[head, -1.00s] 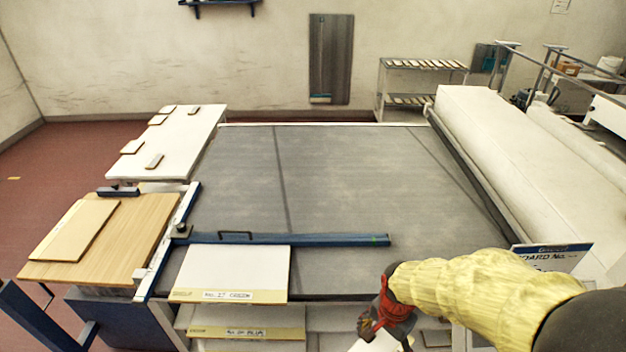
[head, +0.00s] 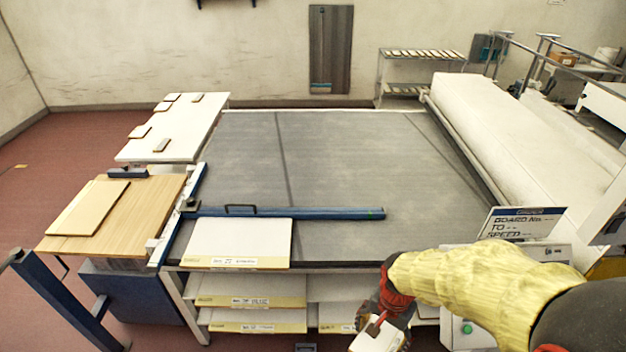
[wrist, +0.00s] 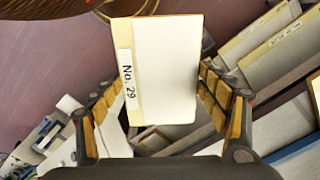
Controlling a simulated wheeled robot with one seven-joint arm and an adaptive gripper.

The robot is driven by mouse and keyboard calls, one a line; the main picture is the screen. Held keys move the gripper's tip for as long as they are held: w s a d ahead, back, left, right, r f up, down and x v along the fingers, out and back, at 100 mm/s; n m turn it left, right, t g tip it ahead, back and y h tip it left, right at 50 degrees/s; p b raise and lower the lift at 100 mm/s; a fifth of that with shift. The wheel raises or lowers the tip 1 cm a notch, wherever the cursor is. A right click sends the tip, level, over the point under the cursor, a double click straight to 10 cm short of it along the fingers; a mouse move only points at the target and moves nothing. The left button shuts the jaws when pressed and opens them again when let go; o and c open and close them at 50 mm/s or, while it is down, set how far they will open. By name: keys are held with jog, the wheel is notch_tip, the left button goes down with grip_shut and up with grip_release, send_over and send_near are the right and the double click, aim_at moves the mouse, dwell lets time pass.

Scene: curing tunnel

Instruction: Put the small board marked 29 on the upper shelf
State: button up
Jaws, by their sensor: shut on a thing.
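The small board marked No. 29 (wrist: 165,70) is white with a cream labelled strip. It sits between the two padded fingers of my gripper (wrist: 158,95), which is shut on it. In the head view my gripper (head: 377,322) is low, right of centre, in front of the shelves under the grey-topped table. The board shows just below it (head: 374,340). Under the table front are two shelf levels: the upper shelf (head: 340,288) bears a large labelled board (head: 250,286) at its left, and the lower shelf bears another (head: 255,317). My gripper covers part of the shelves' right side.
Another labelled board (head: 240,240) lies on the grey tabletop (head: 330,160), by a blue bar (head: 290,213). A wooden side table (head: 150,205) stands left.

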jog(key=shift+w+r+n, duration=0.3)
jog(key=shift+r+n, duration=0.05)
jog(key=shift+n, duration=0.05)
jog(key=w+n, duration=0.3)
jog(key=w, duration=0.1)
jog(key=shift+w+b, duration=0.25)
jog(key=shift+b, duration=0.15)
jog(key=w+d+f+n+b, duration=0.1)
jog(key=w+f+n+b, duration=0.1)
jog(key=w+f+b, duration=0.3)
jog(key=w+f+n+b, duration=0.2)
jog(key=w+f+b, duration=0.3)
jog(key=f, duration=0.7)
jog(key=shift+w+d+f+b, duration=0.2)
jog(key=shift+w+d+b, duration=0.1)
jog(key=shift+d, duration=0.1)
